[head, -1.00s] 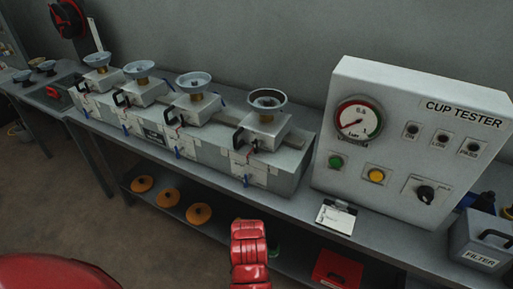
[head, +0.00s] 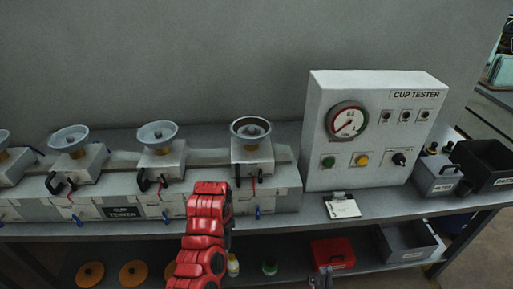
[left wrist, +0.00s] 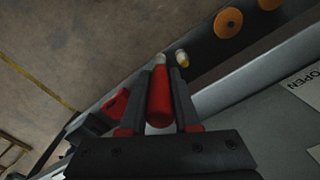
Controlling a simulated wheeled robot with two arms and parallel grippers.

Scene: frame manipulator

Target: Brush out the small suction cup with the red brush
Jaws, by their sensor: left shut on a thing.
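Several grey suction cups stand on white blocks along the bench. The rightmost cup (head: 250,128) has a dark inside; the others include a middle cup (head: 157,133) and a left cup (head: 70,138). Which one is the small cup, I cannot tell for sure. In the left wrist view my left gripper (left wrist: 162,85) is shut on the red brush (left wrist: 159,98), whose pale tip points away from the wrist. A red arm of mine rises in front of the bench in the head view.
A filter box (head: 436,176) and black bin (head: 487,165) are further right. A red box (head: 332,252), grey tray (head: 407,242) and orange discs (head: 90,273) are on the lower shelf.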

